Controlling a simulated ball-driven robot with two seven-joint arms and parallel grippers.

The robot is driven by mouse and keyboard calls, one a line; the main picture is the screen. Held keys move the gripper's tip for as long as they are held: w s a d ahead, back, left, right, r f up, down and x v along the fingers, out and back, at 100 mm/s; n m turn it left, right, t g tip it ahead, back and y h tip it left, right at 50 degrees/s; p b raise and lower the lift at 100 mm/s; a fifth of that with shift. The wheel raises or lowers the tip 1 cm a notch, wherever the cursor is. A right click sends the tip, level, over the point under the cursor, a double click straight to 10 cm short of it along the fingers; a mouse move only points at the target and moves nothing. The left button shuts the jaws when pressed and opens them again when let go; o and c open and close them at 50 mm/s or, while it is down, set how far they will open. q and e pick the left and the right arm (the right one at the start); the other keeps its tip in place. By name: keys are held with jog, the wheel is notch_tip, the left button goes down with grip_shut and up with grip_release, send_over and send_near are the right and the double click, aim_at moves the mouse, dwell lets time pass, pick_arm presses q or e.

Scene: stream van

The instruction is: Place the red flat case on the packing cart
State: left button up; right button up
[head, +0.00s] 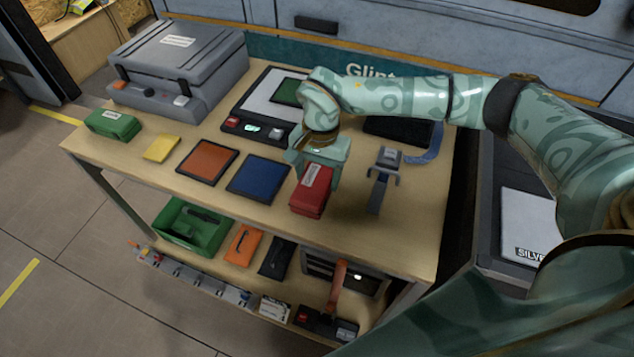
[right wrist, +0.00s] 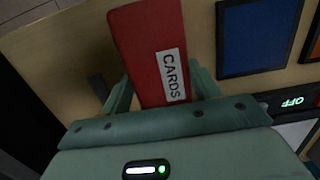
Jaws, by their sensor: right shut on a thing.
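The red flat case (head: 309,194) has a white label reading CARDS, clear in the right wrist view (right wrist: 148,45). My right gripper (head: 318,166) is shut on one end of it, with a finger on each side (right wrist: 160,88). The case is over the front part of a wooden two-level table (head: 250,213), right of a blue square pad (head: 259,180). I cannot tell whether it touches the top. A dark unit (head: 488,215) at the right bears a white panel lettered "SILVE", partly hidden by my arm; whether it is the packing cart is unclear. My left gripper is out of view.
A grey hard case (head: 180,55), green box (head: 113,125), yellow pad (head: 161,148) and orange pad (head: 207,161) stand to the left. A blue-grey clamp-like tool (head: 383,178) is close right of the red case. The lower shelf holds a green bin (head: 193,228) and tools.

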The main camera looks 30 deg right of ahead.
aim_at(318, 175)
jog(key=shift+f+b, duration=0.3)
jog(key=shift+f, duration=1.1)
jog(key=shift+s+f, duration=0.1)
jog(key=shift+f, duration=0.05)
jog(key=o, duration=1.2)
jog(key=r+p, duration=0.1)
jog(key=r, duration=0.3)
jog(key=r+p, duration=0.1)
jog(key=r, duration=0.3)
jog(key=w+d+r+p, duration=0.1)
jog(key=r, duration=0.3)
jog(key=shift+r, duration=0.15)
